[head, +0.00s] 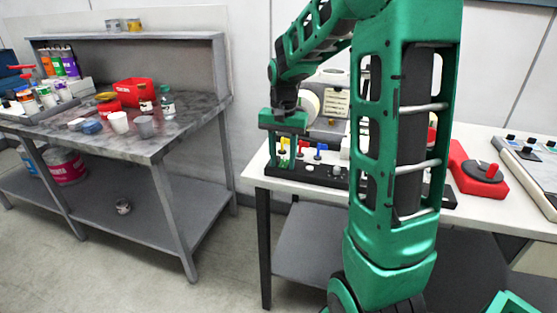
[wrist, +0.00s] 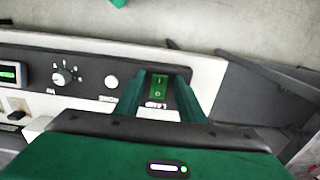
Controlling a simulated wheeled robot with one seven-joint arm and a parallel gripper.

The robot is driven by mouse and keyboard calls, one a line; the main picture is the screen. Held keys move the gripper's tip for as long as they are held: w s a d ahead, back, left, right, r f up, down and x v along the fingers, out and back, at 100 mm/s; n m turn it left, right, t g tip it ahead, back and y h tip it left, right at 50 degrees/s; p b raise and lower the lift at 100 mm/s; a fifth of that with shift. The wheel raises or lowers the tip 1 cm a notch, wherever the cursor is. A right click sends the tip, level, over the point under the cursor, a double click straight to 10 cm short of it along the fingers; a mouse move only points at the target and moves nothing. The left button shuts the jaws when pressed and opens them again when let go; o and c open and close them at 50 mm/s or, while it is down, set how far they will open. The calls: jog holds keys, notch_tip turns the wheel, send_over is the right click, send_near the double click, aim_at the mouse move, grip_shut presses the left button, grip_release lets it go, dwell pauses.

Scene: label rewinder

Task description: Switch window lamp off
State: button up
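The lamp switch (wrist: 159,87) is a green rocker with a mark at each end, set in a dark control panel (wrist: 85,66). A label that appears to read LAMP is beside it, upside down in the wrist view. My gripper (wrist: 160,76) is open, with one finger to each side of the switch and nothing held. I cannot tell if the fingers touch the panel. In the head view my gripper (head: 286,150) points down over the left end of the machine's front; the switch cannot be made out there.
The panel also has a knob (wrist: 62,77), a white button (wrist: 111,81) and a green display (wrist: 9,73). Red (head: 304,146) and blue (head: 320,148) handles stand close right of my gripper. A red-based unit (head: 478,180) sits further right. A cluttered workbench (head: 185,120) stands left, across open floor.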

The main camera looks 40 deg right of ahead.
aim_at(285, 161)
grip_shut()
jog(key=shift+w+d+r+g+y, duration=0.1)
jog(key=shift+w+d+g+y, duration=0.1)
jog(key=shift+g+y, duration=0.35)
jog(key=shift+w+d+r+g+y, duration=0.15)
jog(key=shift+g+y, duration=0.2)
jog(key=shift+y, duration=0.3)
jog(key=shift+f, duration=0.1)
jog(key=shift+o, duration=1.2)
grip_release()
jog(key=v, duration=1)
jog(key=shift+r, duration=0.3)
